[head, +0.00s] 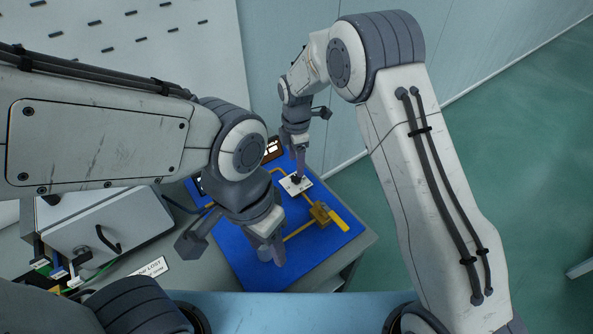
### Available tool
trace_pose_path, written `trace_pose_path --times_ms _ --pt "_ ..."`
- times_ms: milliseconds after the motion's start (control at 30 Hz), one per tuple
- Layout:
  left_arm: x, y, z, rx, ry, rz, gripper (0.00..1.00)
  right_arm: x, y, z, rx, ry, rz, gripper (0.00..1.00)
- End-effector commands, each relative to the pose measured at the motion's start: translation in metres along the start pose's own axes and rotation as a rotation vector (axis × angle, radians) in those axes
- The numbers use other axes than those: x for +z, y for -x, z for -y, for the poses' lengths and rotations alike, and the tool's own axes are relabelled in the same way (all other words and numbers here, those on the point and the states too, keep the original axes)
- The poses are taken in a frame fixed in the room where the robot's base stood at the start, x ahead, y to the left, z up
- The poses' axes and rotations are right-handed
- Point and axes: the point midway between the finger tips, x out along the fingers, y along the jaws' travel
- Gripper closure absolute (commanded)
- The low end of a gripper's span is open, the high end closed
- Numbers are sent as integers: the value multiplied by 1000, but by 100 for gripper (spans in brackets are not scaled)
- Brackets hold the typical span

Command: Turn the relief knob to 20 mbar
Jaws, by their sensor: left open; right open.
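A blue panel (235,250) with yellow lines lies on a grey bench. A small dark knob (296,180) sits on a white plate (290,188) on the panel; it looks like the relief knob, but its markings are too small to read. My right gripper (301,172) is open, fingers pointing down right at the dark knob and partly covering it. Whether the fingers touch or straddle it I cannot tell. My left gripper (271,254) is open and empty over the front part of the panel, apart from the knob.
A brass valve (322,213) with a yellow lever (339,220) stands right of my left gripper. A brown-framed display (273,149) is at the panel's back. A grey case (110,225) with a black handle and a white label plate (152,267) lie left. Green floor is free at right.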

Motion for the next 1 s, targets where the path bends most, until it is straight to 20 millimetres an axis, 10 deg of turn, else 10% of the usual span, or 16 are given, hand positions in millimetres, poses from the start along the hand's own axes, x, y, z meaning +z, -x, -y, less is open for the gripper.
trace_pose_path --times_ms 300,700,900,1000 --pt "-1 12 -1 0 0 0 50 0 -48 0 -1 -1 0 31" --pt "-1 13 -1 0 0 0 50 0 -56 0 1 -2 0 31" --pt "-1 13 -1 0 0 0 50 0 -56 0 1 -2 0 100" --pt "-1 13 -1 0 0 0 50 0 -56 0 1 -2 0 100"
